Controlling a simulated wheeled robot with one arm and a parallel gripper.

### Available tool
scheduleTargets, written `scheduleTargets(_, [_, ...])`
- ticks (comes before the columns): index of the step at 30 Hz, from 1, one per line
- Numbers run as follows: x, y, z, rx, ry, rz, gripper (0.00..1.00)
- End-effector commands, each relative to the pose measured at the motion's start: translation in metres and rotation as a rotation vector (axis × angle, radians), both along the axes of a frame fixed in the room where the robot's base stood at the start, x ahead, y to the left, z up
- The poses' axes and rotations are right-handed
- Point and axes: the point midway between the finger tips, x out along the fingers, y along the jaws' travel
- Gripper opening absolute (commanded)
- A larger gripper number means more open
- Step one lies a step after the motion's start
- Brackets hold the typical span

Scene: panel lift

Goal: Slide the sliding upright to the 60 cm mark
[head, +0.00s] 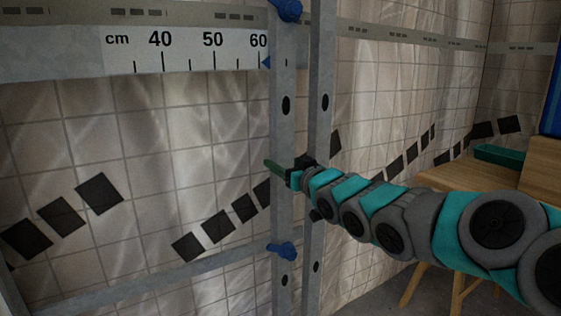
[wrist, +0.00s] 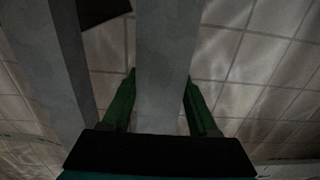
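The sliding upright (head: 285,130) is a grey metal post with dark holes and blue knobs at top and bottom. Its blue pointer (head: 265,62) has its tip at, or just right of, the 60 tick on the white cm scale (head: 190,52). My gripper (head: 284,173) is at the upright's mid-height, with one green finger showing past its left side. In the wrist view the upright (wrist: 165,60) runs between the two green fingers (wrist: 160,100), which look closed against its sides. The finger contact is dim and partly hard to see.
A second grey post (head: 322,70) stands just right of the sliding upright, and a grey post (wrist: 40,70) shows at left in the wrist view. A lower rail (head: 150,285) runs along the tiled wall. A wooden table (head: 450,176) with a green tray (head: 498,154) stands at right.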

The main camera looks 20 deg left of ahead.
Motion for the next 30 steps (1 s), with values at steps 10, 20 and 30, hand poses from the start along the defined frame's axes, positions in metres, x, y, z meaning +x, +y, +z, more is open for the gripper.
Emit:
scheduleTargets(10, [-0.001,0.001,-0.001,-0.002,0.001,0.001,0.90])
scheduleTargets(20, [-0.007,-0.007,0.000,0.001,0.001,0.001,0.90])
scheduleTargets(30, [-0.039,-0.044,-0.001,0.001,0.002,0.001,0.90])
